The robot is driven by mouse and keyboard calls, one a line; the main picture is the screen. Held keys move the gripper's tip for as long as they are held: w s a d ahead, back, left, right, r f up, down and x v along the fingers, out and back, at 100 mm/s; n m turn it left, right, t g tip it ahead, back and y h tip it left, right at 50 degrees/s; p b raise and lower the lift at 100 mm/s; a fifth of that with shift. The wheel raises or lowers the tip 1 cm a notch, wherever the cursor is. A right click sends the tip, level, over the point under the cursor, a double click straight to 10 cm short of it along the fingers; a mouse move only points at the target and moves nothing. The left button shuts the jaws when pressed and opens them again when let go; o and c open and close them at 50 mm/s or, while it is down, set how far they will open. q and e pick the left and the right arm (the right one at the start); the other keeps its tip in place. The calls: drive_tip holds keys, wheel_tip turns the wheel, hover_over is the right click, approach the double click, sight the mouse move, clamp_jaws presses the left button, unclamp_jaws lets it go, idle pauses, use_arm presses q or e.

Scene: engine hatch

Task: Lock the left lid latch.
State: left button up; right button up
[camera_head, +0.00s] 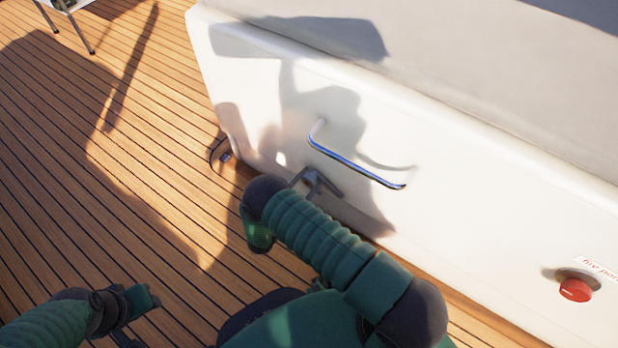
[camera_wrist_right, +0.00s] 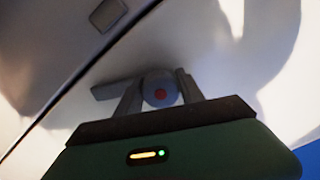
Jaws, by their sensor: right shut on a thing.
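The latch, a round grey piece with a red dot (camera_wrist_right: 160,91) and a grey lever pointing left, sits on the white panel in the right wrist view. The two fingers of my right gripper (camera_wrist_right: 160,95) stand either side of the round piece, shut on it. In the head view, my right gripper (camera_head: 314,181) is at the low part of the white hatch wall (camera_head: 480,215), below the metal handle, and my own forearm hides part of it. My left gripper (camera_head: 125,308) is at the lower left, above the deck, away from the hatch; its finger opening is unclear.
A shiny bar handle (camera_head: 355,165) sticks out from the wall just above my right gripper. A red button (camera_head: 575,289) is at the lower right. A small dark fitting (camera_head: 220,152) is by the wall's left foot. The wooden deck (camera_head: 150,180) at left is largely clear.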

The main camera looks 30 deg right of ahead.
drive_tip(key=m+p, duration=0.3)
drive_tip(key=m, duration=0.4)
drive_tip(key=shift+s+a+r, duration=0.1)
drive_tip(key=m+p, duration=0.2)
drive_tip(key=m, duration=0.2)
drive_tip(key=shift+m+p, duration=0.45)
drive_tip(key=shift+m, duration=0.55)
drive_tip(key=shift+s, duration=0.1)
drive_tip(key=o, duration=1.2)
drive_tip(key=shift+c, duration=0.2)
drive_tip(key=shift+o, duration=0.8)
drive_tip(key=v, duration=1.6)
drive_tip(key=shift+a+b, duration=0.3)
drive_tip(key=shift+a, duration=0.15)
